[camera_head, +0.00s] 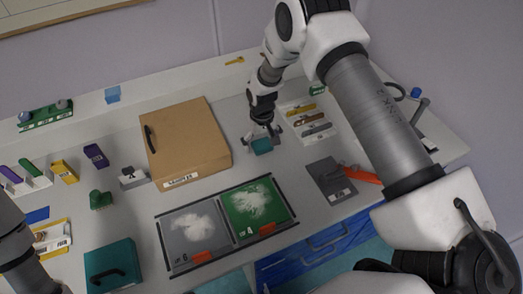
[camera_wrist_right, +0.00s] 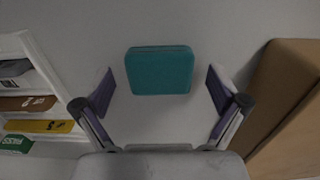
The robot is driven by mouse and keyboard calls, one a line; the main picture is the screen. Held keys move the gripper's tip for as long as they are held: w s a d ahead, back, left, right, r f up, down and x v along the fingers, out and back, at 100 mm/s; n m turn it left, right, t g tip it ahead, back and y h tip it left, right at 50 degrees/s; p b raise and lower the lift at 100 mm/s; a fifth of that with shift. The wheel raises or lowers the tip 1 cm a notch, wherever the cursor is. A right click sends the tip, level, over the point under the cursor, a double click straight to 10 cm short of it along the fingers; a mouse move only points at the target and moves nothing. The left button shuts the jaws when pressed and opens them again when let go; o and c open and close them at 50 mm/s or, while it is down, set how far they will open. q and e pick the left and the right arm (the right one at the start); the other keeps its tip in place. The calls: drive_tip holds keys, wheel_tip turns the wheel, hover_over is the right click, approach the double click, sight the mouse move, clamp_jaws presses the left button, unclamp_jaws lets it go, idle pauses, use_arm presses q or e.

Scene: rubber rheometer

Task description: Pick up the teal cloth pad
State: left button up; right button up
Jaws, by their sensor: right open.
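The teal cloth pad (camera_head: 262,146) lies on the table to the right of the cardboard box in the head view. In the right wrist view the pad (camera_wrist_right: 160,70) sits between and slightly beyond the fingertips. My right gripper (camera_head: 262,138) is directly above the pad, and its fingers (camera_wrist_right: 160,90) are spread open, one on each side, with a gap to the pad on both sides. It holds nothing. My left arm shows at the lower left edge of the head view, but its gripper fingers are not visible.
A brown cardboard box (camera_head: 187,142) stands left of the pad. A white tray (camera_head: 296,136) with several coloured items lies to the right. A black-framed tray (camera_head: 237,242) with grey and green mats is in front.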

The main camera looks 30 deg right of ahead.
drive_tip(key=shift+w+f, duration=0.1)
drive_tip(key=shift+w, duration=0.15)
drive_tip(key=shift+s+r, duration=0.2)
drive_tip(key=shift+s, duration=0.05)
drive_tip(key=c, duration=0.5)
drive_tip(key=shift+s+r, duration=0.1)
drive_tip(key=shift+s, duration=0.1)
drive_tip(key=c, duration=0.5)
drive_tip(key=shift+c, duration=0.2)
